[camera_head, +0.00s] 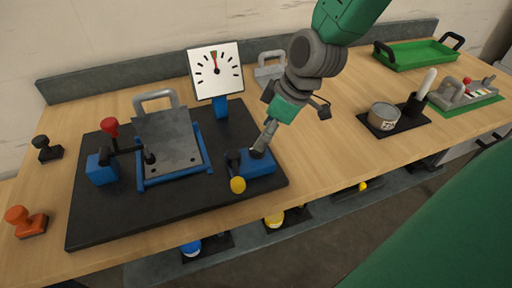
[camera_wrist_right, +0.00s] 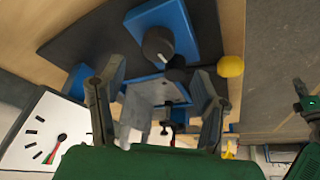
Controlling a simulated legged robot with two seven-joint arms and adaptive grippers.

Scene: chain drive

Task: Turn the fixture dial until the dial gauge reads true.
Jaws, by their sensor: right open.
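The dial gauge (camera_head: 216,71) is a white square face with black ticks and a red and green mark near the top. Its needle points close to that mark; the exact reading is too small to tell. It also shows in the right wrist view (camera_wrist_right: 28,122). The fixture dial (camera_wrist_right: 158,44) is a black knob with a white line on a blue block (camera_wrist_right: 188,22). The block (camera_head: 257,163) stands at the mat's right end in the head view. My right gripper (camera_wrist_right: 160,76) is open, with its fingers spread near the knob, pointing down over the block (camera_head: 259,150). My left gripper is out of view.
A black mat (camera_head: 110,222) holds a blue fixture with a grey plate (camera_head: 168,138) and a red-knobbed clamp (camera_head: 109,127). A can (camera_head: 383,116) and green tray (camera_head: 420,54) stand at right.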

